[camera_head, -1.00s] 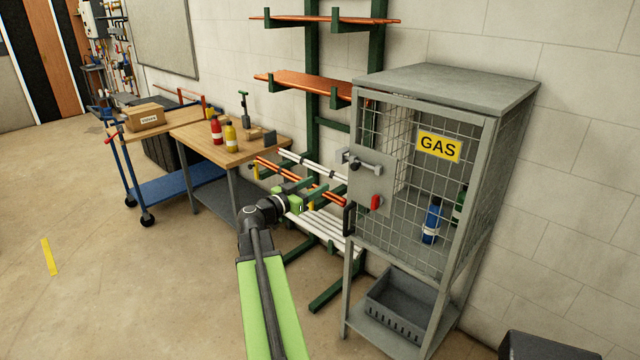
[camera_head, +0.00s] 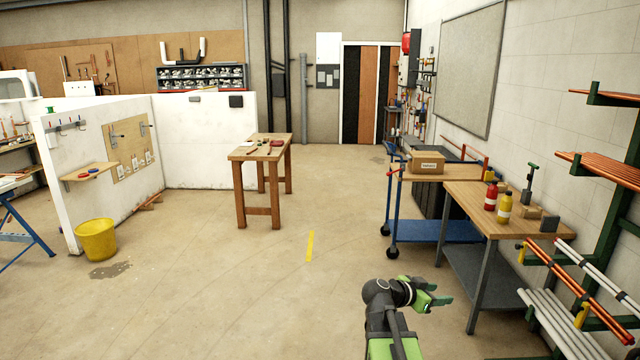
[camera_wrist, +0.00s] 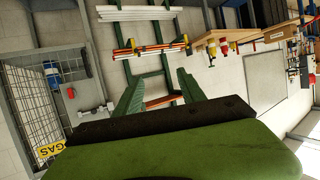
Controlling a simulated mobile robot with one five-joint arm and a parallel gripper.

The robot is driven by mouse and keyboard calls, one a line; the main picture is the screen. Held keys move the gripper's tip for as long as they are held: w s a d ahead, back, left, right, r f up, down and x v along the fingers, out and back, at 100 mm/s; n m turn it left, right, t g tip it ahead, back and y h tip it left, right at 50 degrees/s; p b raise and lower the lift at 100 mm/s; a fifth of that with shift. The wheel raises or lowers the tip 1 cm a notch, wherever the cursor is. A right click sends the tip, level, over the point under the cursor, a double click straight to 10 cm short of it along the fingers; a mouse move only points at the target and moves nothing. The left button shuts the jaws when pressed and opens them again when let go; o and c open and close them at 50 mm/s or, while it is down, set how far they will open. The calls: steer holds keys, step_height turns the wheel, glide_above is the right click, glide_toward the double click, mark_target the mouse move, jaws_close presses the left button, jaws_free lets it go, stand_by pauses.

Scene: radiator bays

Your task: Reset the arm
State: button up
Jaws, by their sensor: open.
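My gripper (camera_head: 438,293) is at the lower middle-right of the head view, over open floor in front of the workbench. In the wrist view my gripper (camera_wrist: 160,88) has its two green fingers spread apart with nothing between them. The arm reaches forward from the bottom edge, with my black wrist and a green link showing. The gripper touches nothing that I can see.
The workbench (camera_head: 467,197) with a red and a yellow bottle stands right of my gripper. The pipe rack (camera_head: 603,225) is at the far right. A blue trolley (camera_head: 428,229) stands beyond. The wire gas cabinet (camera_wrist: 38,100) shows in the wrist view.

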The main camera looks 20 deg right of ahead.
steer(key=w+a+f+n+y, duration=0.1)
steer(key=a+f+n+y, duration=0.15)
steer(key=a, duration=0.45)
steer(key=w+a+f+n+y, duration=0.1)
steer(key=a+f+y, duration=0.1)
steer(key=a+f, duration=0.35)
steer(key=s+a+f+n+y, duration=0.2)
steer(key=a+n+y, duration=0.1)
steer(key=a, duration=0.5)
steer(key=s+a+f+n+g+y, duration=0.1)
steer(key=s+a+f+n+y, duration=0.1)
steer(key=a+n, duration=0.3)
steer(key=s+a+f+n+g+y, duration=0.1)
steer(key=s+a+f+n+y, duration=0.2)
steer(key=a, duration=0.9)
steer(key=shift+s+a+n+y, duration=0.3)
steer(key=shift+n+y, duration=0.15)
steer(key=shift+n, duration=0.4)
